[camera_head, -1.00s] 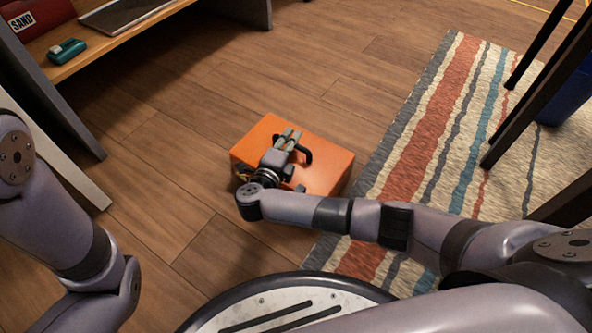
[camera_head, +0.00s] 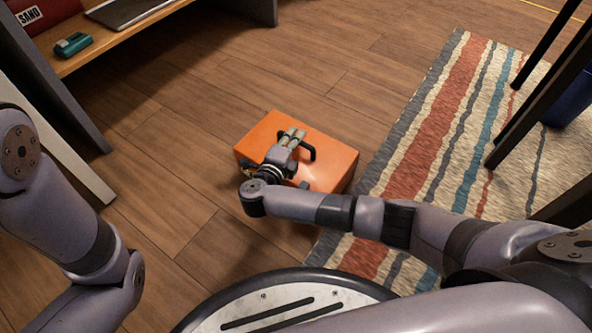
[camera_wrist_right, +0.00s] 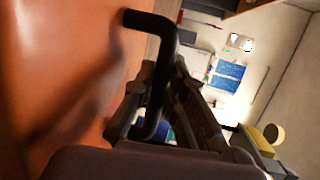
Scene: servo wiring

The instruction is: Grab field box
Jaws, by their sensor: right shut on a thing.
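The field box is an orange case (camera_head: 330,165) with a black handle on its top face. In the head view it is on the wood floor near the striped rug, in front of my base. My right gripper (camera_head: 294,136) is over the box's top and shut on the black handle (camera_head: 309,150). In the right wrist view the handle (camera_wrist_right: 152,70) passes between the fingers (camera_wrist_right: 165,95), with the orange box face (camera_wrist_right: 60,70) at the left. My left arm shows at the left edge of the head view; its gripper is out of frame.
A wooden shelf (camera_head: 100,48) with a teal object (camera_head: 73,45) and a red SAND item stands at the upper left. A striped rug (camera_head: 440,140) lies at the right, with dark table legs and a blue bin (camera_head: 572,98). Open wood floor lies beyond the box.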

